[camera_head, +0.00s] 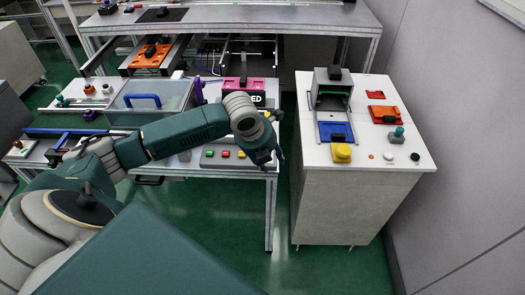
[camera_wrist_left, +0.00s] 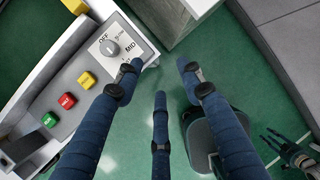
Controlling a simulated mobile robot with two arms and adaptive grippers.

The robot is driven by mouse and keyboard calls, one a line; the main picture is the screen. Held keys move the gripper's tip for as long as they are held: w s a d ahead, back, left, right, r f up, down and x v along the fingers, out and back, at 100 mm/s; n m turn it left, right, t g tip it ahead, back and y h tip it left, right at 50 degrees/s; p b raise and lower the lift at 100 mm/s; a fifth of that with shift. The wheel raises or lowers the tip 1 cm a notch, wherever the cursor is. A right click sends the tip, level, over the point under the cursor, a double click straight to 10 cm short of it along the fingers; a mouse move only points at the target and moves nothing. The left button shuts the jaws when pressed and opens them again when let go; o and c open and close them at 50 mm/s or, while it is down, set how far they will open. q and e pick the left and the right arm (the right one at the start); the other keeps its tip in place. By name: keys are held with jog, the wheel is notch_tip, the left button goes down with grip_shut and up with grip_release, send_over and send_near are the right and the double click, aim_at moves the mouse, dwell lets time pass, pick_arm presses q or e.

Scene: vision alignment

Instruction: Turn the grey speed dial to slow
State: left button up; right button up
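The grey speed dial (camera_wrist_left: 110,48) is a round knob on a pale plate at the end of a button panel, in the left wrist view. OFF, SLOW and MID are printed around it; I cannot tell which mark it points to. My left gripper (camera_wrist_left: 160,80) is open and empty, its blue fingers spread. One fingertip is close beside the dial plate; I cannot tell if it touches. In the head view my left gripper (camera_head: 268,158) hangs at the bench's right end and hides the dial. A dark fingered shape (camera_wrist_left: 295,152) at the wrist view's right edge appears to be my right gripper.
Green, red and yellow buttons (camera_wrist_left: 67,101) line the panel beside the dial. A white cabinet (camera_head: 350,205) with a yellow button (camera_head: 341,152) and a blue tray (camera_head: 336,132) stands to the right, across a narrow gap. Green floor (camera_head: 215,208) is open in front.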

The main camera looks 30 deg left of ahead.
pick_arm(q)
jog(key=w+a+r+m, duration=0.2)
jog(key=a+r+m, duration=0.25)
jog(key=a, duration=0.25)
jog(key=shift+y, duration=0.3)
jog(key=p+x, duration=0.1)
jog(key=x, duration=0.6)
jog(key=shift+w+f, duration=0.25)
jog(key=shift+f, duration=0.1)
jog(key=shift+w+f, duration=0.25)
jog(key=shift+f, duration=0.45)
pick_arm(e)
jog(key=shift+w+d+r, duration=0.1)
jog(key=shift+d+r, duration=0.05)
jog(key=shift+r, duration=0.4)
pick_arm(q)
grip_shut()
jog(key=shift+r, duration=0.1)
pick_arm(e)
jog(key=shift+a, duration=0.3)
